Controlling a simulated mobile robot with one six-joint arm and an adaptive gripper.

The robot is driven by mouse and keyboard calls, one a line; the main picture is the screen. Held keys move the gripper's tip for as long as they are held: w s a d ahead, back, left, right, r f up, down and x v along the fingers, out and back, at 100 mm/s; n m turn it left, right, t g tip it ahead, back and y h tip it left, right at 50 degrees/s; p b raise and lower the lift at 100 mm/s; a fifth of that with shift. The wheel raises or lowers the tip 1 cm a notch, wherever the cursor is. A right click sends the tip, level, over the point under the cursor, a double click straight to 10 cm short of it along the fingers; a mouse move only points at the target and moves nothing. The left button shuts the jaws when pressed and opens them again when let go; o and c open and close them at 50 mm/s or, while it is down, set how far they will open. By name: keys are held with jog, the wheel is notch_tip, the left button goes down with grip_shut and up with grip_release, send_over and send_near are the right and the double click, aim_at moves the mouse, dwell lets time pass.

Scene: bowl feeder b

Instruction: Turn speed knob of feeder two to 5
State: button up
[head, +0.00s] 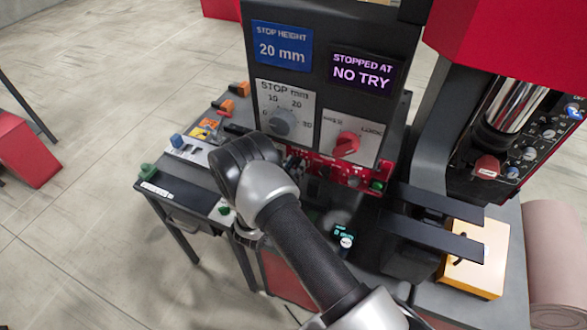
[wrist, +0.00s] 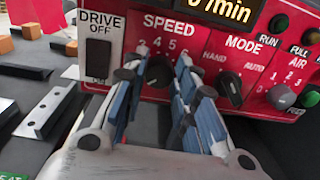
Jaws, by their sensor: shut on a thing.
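The speed knob (wrist: 159,72) is a dark round knob under the word SPEED on a red control panel (wrist: 205,37) in the wrist view. A white number scale arcs above it; its pointer is too dark to read. My gripper (wrist: 163,60) has its blue-padded fingers shut on the knob, one on each side. In the head view the red panel (head: 325,171) shows partly behind my wrist, which hides the speed knob. No label naming feeder two is readable.
A DRIVE switch (wrist: 99,48) marked OFF is left of the knob. The MODE knob (wrist: 229,88) sits close to the right finger, with a grey AIR knob (wrist: 280,96) beyond. Above is a display (wrist: 228,10) reading /min, its digit partly cut off.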

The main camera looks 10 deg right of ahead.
jog(key=shift+c, duration=1.2)
jog(key=shift+m, duration=0.3)
